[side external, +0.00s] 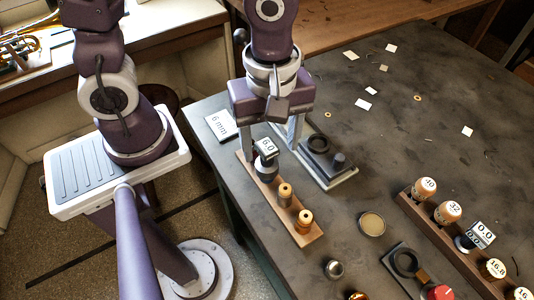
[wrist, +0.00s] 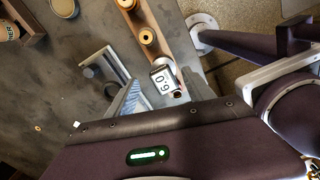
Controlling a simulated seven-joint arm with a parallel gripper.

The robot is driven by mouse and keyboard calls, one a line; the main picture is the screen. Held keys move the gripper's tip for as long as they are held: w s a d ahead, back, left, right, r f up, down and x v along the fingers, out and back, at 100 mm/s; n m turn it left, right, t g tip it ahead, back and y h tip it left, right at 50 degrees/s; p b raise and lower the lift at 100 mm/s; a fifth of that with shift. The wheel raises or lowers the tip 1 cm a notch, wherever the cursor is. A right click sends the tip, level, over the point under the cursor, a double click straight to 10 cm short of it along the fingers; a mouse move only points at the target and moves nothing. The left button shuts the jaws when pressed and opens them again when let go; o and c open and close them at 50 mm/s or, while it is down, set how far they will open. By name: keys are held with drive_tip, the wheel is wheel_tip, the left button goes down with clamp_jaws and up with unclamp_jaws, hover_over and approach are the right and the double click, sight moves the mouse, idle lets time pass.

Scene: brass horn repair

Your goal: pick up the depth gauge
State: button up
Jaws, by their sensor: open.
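A small gauge with a display reading 6.0 (side external: 265,147) stands upright at the far end of a wooden rack (side external: 246,168). Its display also shows in the wrist view (wrist: 163,81). My gripper (side external: 271,152) is open, with one finger on each side of this gauge; I cannot tell whether either finger touches it. A second gauge, reading 0.0 (side external: 481,234), stands in another wooden rack (side external: 427,218) at the right, away from my gripper. No label shows which one is the depth gauge.
Two brass pieces (side external: 285,194) (side external: 304,221) stand in the same rack as the 6.0 gauge. A metal stand with a dark ring (side external: 318,145) is close to my right finger. A "6 mm" card (side external: 220,125) lies behind. The middle of the table is mostly clear.

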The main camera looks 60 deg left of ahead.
sight(267, 160)
drive_tip(key=f, duration=0.4)
drive_tip(key=shift+s+f, duration=0.4)
clamp_jaws()
drive_tip(key=shift+r, duration=0.1)
